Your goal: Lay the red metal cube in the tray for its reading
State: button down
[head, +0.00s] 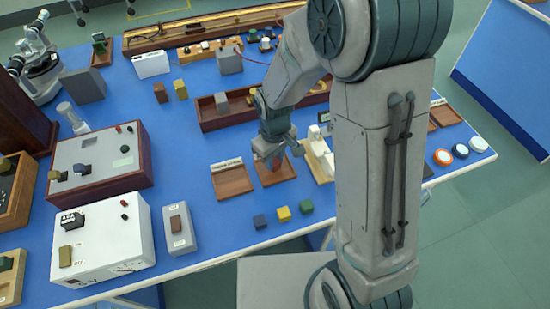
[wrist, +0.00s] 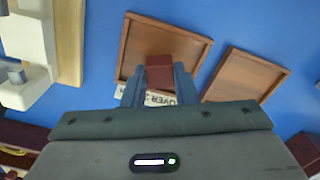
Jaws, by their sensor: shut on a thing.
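My gripper (wrist: 160,88) is shut on the red metal cube (wrist: 160,74), which shows dark red between the two fingers in the wrist view. In the head view my gripper (head: 274,158) is over a shallow brown wooden tray (head: 287,174), and the cube is mostly hidden there. The same tray (wrist: 127,56) lies behind the cube in the wrist view. I cannot tell whether the cube touches its floor. A label (wrist: 158,99) by this tray is partly covered by the fingers. A second, empty wooden tray (head: 232,182) lies beside it and also shows in the wrist view (wrist: 246,72).
Blue, yellow and green cubes (head: 284,213) stand in front of the trays. A white stepped piece on a wooden base (head: 318,155) stands close on the right. A long wooden box (head: 209,115) lies behind. White and grey instruments (head: 104,236) fill the left side.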

aim_at(275, 162)
jog(key=shift+f, duration=0.25)
jog(key=shift+f, duration=0.15)
jog(key=c, duration=1.2)
grip_release()
jog(key=shift+o, duration=0.2)
notch_tip(275, 162, up, 12)
jog(key=r, duration=0.1)
jog(key=s+d+r+m+t, duration=0.1)
jog(key=s+d+r+m, duration=0.2)
jog(key=s+d, duration=0.3)
jog(key=s+d+r+m+t, duration=0.2)
jog(key=s+d+r+m, duration=0.1)
jog(key=s+d, duration=0.3)
jog(key=shift+s+r+m, duration=0.15)
jog(key=shift+s+m, duration=0.05)
jog(key=shift+m, duration=0.7)
